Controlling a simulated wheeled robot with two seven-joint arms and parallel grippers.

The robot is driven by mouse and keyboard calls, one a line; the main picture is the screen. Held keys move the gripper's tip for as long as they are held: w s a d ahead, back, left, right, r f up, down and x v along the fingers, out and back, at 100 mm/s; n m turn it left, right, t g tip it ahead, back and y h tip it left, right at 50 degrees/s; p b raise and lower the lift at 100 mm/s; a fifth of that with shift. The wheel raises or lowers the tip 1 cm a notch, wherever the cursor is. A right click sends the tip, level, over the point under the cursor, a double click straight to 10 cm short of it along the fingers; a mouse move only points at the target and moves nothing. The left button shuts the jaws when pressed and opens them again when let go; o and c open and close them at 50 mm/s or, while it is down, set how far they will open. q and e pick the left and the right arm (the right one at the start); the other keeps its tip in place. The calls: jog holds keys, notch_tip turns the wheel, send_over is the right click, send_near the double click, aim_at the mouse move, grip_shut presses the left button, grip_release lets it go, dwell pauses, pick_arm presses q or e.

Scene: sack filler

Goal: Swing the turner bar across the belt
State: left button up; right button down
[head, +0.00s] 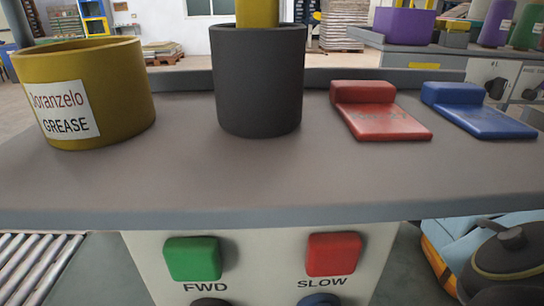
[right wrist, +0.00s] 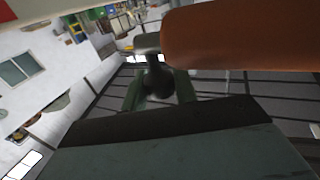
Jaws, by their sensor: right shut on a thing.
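The orange bar (right wrist: 240,35), which looks like the turner bar, crosses the upper right of the right wrist view. It has a grey metal end (right wrist: 147,42) with a dark round knob (right wrist: 158,80) beside it. My right gripper (right wrist: 159,90) has its two dark green fingers on either side of this knob and is shut on it. The knob is partly hidden by the fingers. The bar is out of the head view, and so are both grippers. I cannot tell the belt for certain; a dark surface with lines (right wrist: 225,100) lies behind the gripper.
The head view shows a grey console top (head: 180,185) with a yellow grease tub (head: 125,85), a dark pot (head: 258,85), a red block (head: 385,120) and a blue block (head: 480,115). Green (head: 192,259) and red (head: 333,254) buttons sit on its front. Rollers (head: 35,262) show lower left.

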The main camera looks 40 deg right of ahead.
pick_arm(q)
jog(key=shift+r, duration=0.15)
pick_arm(e)
jog(key=shift+w+a+r, duration=0.15)
jog(key=shift+a, duration=0.15)
jog(key=c, duration=1.3)
grip_release()
jog(key=shift+w+a, duration=0.1)
jog(key=shift+c, duration=0.2)
jog(key=shift+o, duration=1.1)
jog(key=shift+w, duration=0.15)
jog(key=shift+s+d, duration=0.3)
jog(key=shift+s, duration=0.25)
pick_arm(q)
jog(key=s+a+f+p, duration=0.1)
jog(key=s+f+p, duration=0.1)
jog(key=s+f, duration=0.3)
jog(key=shift+s+g+p, duration=0.3)
jog(key=shift+s+p, duration=0.05)
pick_arm(e)
jog(key=v, duration=1.2)
jog(key=shift+s+d, duration=0.15)
jog(key=shift+d, duration=0.1)
